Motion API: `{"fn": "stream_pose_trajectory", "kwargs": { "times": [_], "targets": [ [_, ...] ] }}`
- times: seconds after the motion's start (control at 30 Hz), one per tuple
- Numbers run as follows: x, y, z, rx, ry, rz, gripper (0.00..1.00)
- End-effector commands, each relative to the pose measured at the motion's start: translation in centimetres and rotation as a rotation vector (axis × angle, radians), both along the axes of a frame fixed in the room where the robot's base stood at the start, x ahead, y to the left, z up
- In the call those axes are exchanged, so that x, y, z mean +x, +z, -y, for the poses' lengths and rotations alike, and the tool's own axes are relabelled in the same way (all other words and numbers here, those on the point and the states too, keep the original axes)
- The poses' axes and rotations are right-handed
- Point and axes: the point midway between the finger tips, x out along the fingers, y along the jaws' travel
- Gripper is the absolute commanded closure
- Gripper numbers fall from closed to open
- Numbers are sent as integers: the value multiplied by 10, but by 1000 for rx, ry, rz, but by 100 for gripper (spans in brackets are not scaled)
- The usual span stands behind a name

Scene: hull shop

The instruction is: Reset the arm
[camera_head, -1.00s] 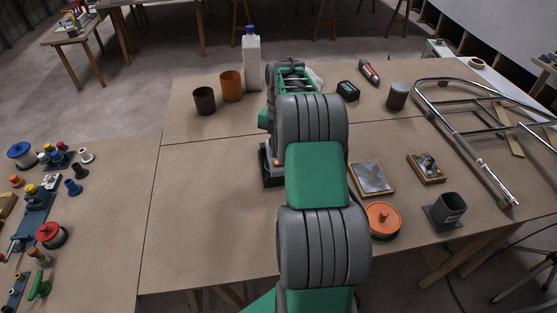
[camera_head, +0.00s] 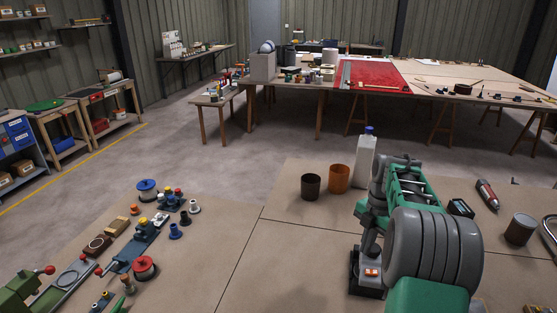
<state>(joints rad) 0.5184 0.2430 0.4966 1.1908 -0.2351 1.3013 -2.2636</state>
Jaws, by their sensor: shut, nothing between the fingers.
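My own arm, green and grey, rises from the bottom right of the head view and reaches out over the near bench (camera_head: 300,262). Its thick ribbed grey joint fills much of the lower right.
The left bench holds spools (camera_head: 148,190) and fittings. Bench space left of the arm is clear.

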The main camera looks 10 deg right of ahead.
Motion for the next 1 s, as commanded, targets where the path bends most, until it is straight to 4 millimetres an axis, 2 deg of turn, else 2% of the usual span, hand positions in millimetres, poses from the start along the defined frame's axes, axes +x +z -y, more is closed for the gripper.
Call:
{"fn": "stream_pose_trajectory", "kwargs": {
  "times": [0.03, 0.1, 0.2, 0.3, 0.43, 0.53, 0.63, 0.73, 1.0],
  "targets": [
    [-1, 19, -24, -22, -107, 18, 100],
    [-10, 41, -59, -46, -331, 43, 100],
    [-33, 64, -109, -55, -679, 83, 100],
    [-65, 77, -151, -30, -1026, 126, 100],
    [-113, 77, -193, 53, -1457, 162, 100],
    [-142, 68, -212, 130, -1717, 167, 100],
    [-159, 60, -220, 183, -1876, 160, 100],
    [-165, 56, -224, 204, -1939, 154, 100],
    [-165, 56, -224, 204, -1939, 154, 100]
  ]
}}
